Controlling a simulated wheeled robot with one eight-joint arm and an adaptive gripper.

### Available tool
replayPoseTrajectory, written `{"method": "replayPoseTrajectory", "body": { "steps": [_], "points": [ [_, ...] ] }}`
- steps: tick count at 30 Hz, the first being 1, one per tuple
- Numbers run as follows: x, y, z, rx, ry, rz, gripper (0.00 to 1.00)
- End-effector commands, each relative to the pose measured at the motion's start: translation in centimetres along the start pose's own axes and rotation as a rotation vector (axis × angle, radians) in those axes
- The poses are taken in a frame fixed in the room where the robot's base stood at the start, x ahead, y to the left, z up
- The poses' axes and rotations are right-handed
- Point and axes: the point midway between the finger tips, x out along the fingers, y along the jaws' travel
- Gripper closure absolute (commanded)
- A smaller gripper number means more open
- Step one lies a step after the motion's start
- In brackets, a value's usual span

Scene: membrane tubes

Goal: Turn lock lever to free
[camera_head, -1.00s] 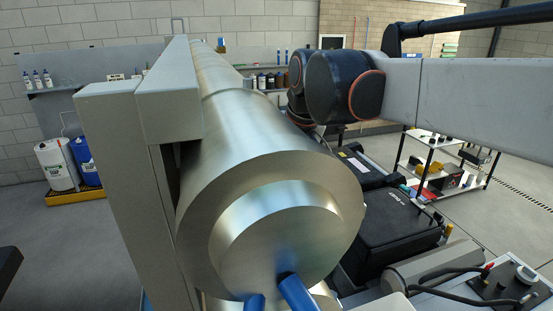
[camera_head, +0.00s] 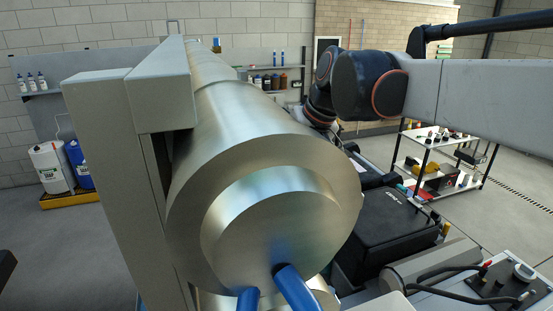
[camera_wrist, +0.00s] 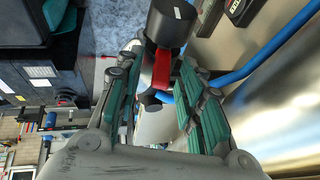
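In the wrist view a red lever (camera_wrist: 162,70) with a black cylindrical end (camera_wrist: 171,22) lies between the fingers of my gripper (camera_wrist: 160,68). I take the red part to be the lock lever. The two fingers, with teal ribbed pads, stand apart on either side of it, with a gap showing at each side. Whether a pad touches it is hard to tell. In the head view the lever and my gripper are hidden behind the large metal tube and my arm.
A large metal tube housing (camera_head: 270,150) fills the middle of the head view, beside a grey upright frame (camera_head: 110,150). Blue hoses (camera_head: 293,287) leave its near end. A blue hose (camera_wrist: 265,55) also runs close right of the fingers. A black case (camera_head: 385,225) stands right of the tube.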

Motion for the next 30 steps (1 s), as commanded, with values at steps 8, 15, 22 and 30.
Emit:
{"method": "replayPoseTrajectory", "body": {
  "steps": [8,15,22,30],
  "points": [
    [-1.3,0.0,0.0,0.001,0.001,0.0,0.65],
    [-5.9,0.0,0.0,0.002,0.0,0.0,0.65],
    [-10.0,0.0,0.0,0.001,0.0,0.0,0.65],
    [-11.9,0.0,0.0,0.0,0.0,0.0,0.65]
  ]
}}
